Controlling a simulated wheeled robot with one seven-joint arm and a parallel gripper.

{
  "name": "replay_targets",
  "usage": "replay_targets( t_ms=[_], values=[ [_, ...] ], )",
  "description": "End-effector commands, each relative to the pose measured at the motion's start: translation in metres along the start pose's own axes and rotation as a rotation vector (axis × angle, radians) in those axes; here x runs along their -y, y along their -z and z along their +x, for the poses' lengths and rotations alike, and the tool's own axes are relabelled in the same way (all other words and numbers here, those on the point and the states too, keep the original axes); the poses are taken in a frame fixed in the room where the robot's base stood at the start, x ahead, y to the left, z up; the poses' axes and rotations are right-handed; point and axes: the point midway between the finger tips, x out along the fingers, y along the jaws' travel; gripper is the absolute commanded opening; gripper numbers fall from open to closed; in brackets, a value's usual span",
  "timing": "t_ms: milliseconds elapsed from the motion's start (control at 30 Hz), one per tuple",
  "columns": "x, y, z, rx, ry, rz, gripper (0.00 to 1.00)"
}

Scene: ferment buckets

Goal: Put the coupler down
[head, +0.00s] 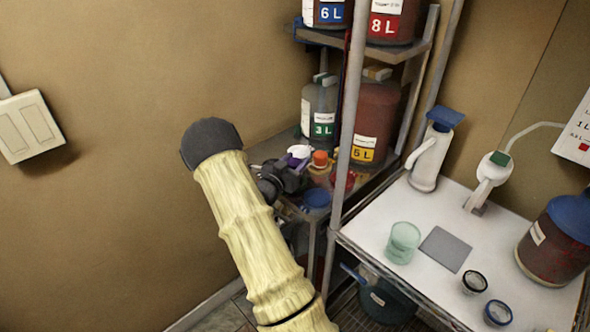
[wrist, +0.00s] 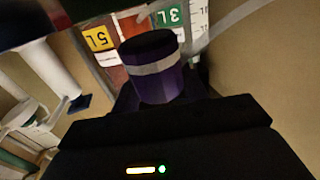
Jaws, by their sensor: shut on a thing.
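The coupler looks like a short purple cylinder with a pale grey band and a dark top; it fills the upper middle of the wrist view (wrist: 158,85). In the head view a small purple and white piece (head: 298,155) shows beside my gripper (head: 288,174), and it appears to be the same coupler. My gripper is dark and shut on the coupler, over or at the shelf level with the small parts. The fingertips are mostly hidden, and I cannot tell whether the coupler touches the shelf.
The shelf holds a 3 L bottle (head: 319,108), a 5 L bottle (head: 374,120), an orange cap (head: 320,158), a red lid (head: 343,180) and a blue lid (head: 317,197). A metal post (head: 350,120) stands close right. A white table (head: 450,215) holds a green cup (head: 403,242).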

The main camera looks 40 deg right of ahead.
Motion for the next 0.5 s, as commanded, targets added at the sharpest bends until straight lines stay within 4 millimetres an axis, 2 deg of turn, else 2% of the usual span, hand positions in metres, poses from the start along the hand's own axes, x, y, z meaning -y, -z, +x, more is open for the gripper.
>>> replay_targets(
  t_ms=[100,200,500],
  values=[
    [0.0,-0.018,0.0,0.002,0.0,-0.005,0.13],
    [0.0,-0.028,0.0,0.001,0.0,-0.003,0.13],
    [0.0,-0.03,0.0,0.0,0.0,-0.001,0.13]
  ],
)
